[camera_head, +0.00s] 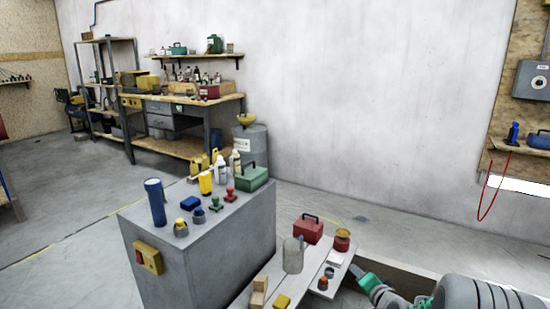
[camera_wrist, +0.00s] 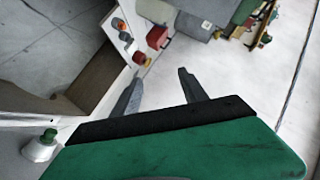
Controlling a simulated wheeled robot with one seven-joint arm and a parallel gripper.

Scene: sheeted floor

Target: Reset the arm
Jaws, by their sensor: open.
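My gripper (camera_wrist: 161,76) is open and empty in the wrist view. Its two dark fingers stand apart, with pale floor showing between them, and its green body fills the bottom of that view. In the head view my grey and green arm enters from the lower right corner. Its green part lies just right of the white bench (camera_head: 325,284). The fingers cannot be made out clearly there. No thing is held.
The bench bears a red toolbox (camera_head: 309,229), a grey mug (camera_head: 293,255) and a red-topped jar (camera_head: 342,240). A grey cabinet (camera_head: 204,262) to its left holds a blue cylinder (camera_head: 155,202), a green toolbox (camera_head: 252,177) and bottles. Open floor lies farther left.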

